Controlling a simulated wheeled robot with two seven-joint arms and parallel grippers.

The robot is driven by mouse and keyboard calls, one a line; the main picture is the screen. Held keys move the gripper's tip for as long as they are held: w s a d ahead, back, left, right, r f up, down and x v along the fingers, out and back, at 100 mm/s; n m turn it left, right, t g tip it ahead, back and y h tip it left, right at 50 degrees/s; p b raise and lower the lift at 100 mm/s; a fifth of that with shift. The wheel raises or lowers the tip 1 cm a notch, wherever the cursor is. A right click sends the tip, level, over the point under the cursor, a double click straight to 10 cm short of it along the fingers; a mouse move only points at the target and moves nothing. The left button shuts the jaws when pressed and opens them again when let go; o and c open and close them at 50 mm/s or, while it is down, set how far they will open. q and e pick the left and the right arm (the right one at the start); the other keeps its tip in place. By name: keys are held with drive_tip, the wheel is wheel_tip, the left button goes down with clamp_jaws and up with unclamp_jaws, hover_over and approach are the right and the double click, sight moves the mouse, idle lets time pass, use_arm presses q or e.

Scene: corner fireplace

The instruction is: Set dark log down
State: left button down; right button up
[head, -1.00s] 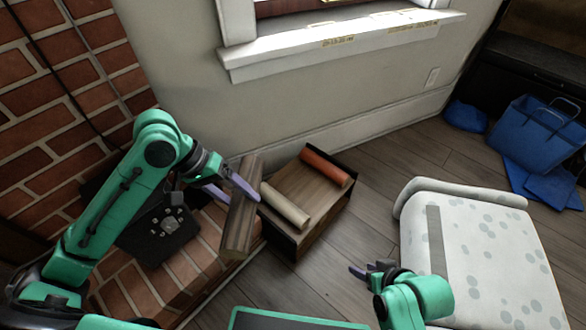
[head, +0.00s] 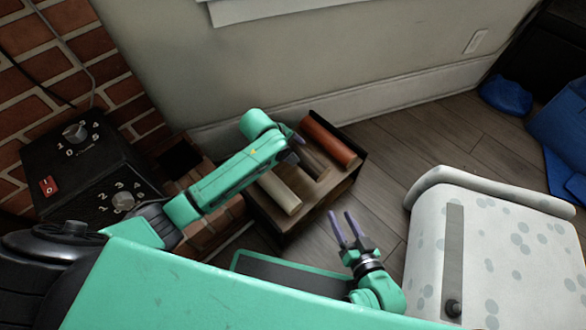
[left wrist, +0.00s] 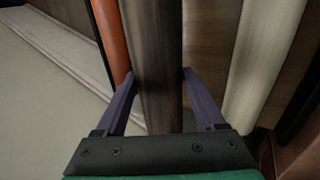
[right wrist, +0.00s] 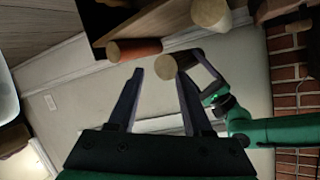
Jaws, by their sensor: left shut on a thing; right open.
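The dark log (head: 312,164) is between the orange-red log (head: 330,140) and the pale log (head: 279,194), over the wooden log holder (head: 318,197). My left gripper (head: 297,152) is shut on it. The left wrist view shows the dark log (left wrist: 152,60) between both fingers, with the pale log apart to the right and the orange-red log close on the left. Whether the dark log touches the holder is hard to tell. My right gripper (head: 342,213) is open and empty in front of the holder. In the right wrist view, the dark log's round end (right wrist: 166,67) shows beyond its fingers.
A spotted white padded seat (head: 490,240) stands to the right. A black box with dials (head: 85,165) is on the brick hearth at left. The wall and baseboard (head: 390,95) are behind the holder. Wooden floor (head: 390,185) is clear between holder and seat.

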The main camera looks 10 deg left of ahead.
use_arm(q)
wheel_tip(320, 180, down, 3)
drive_tip(key=shift+f, duration=0.1)
drive_tip(key=shift+w+f+b, duration=0.1)
drive_tip(key=shift+f+b, duration=0.55)
drive_tip(key=shift+f, duration=0.05)
use_arm(e)
drive_tip(key=w+d+r+t+y, duration=0.1)
drive_tip(key=w+r+t, duration=0.2)
drive_tip(key=w+r, duration=0.45)
drive_tip(key=w+r+t, duration=0.4)
drive_tip(key=r, duration=0.6)
use_arm(q)
drive_tip(key=shift+f+b, duration=0.45)
drive_tip(key=shift+f, duration=0.2)
drive_tip(key=shift+f+b, duration=0.35)
drive_tip(key=shift+f, duration=0.35)
use_arm(e)
wheel_tip(320, 180, up, 17)
drive_tip(key=d+n+t+y, duration=0.2)
drive_tip(key=t, duration=0.3)
drive_tip(key=shift+d+y, duration=0.15)
drive_tip(key=shift+y, duration=0.15)
drive_tip(key=shift+s, duration=0.1)
use_arm(q)
drive_tip(key=shift+c, duration=1.7)
unclamp_jaws()
drive_tip(key=shift+f, duration=0.2)
drive_tip(key=shift+o, duration=0.3)
drive_tip(key=shift+r, duration=0.2)
